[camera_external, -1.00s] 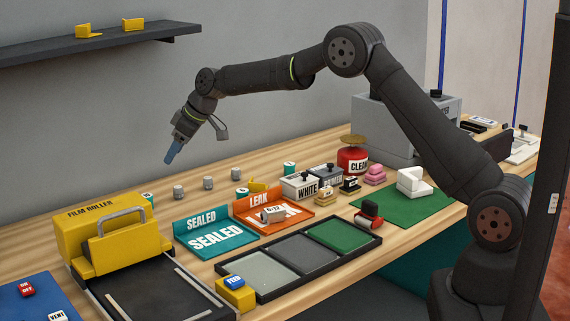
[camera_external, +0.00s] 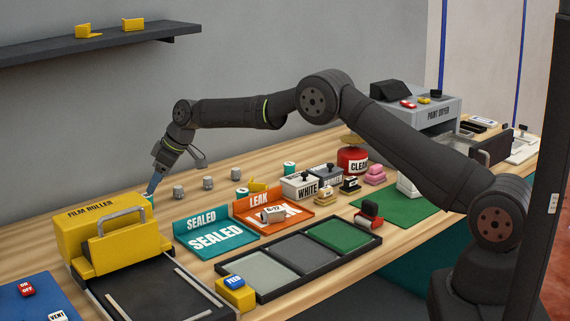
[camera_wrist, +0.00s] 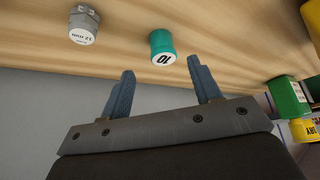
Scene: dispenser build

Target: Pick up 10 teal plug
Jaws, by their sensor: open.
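The teal plug (camera_wrist: 162,44) with a white end marked 10 stands on the wooden bench in the wrist view. It lies just beyond the fingertips and between their lines. My gripper (camera_wrist: 161,65) is open and empty, with one blue finger on each side of the plug's line and a gap to it. In the external view my gripper (camera_external: 152,188) is low behind the film roller, right at the plug. The plug (camera_external: 150,200) shows there only in part, behind the fingers and the roller's edge.
The yellow film roller (camera_external: 95,232) stands close in front. Several grey fittings, one in the wrist view (camera_wrist: 83,25), stand in a row to the right in the external view. The teal SEALED tray (camera_external: 195,243) is nearby. A green container (camera_wrist: 286,98) shows at the wrist view's right.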

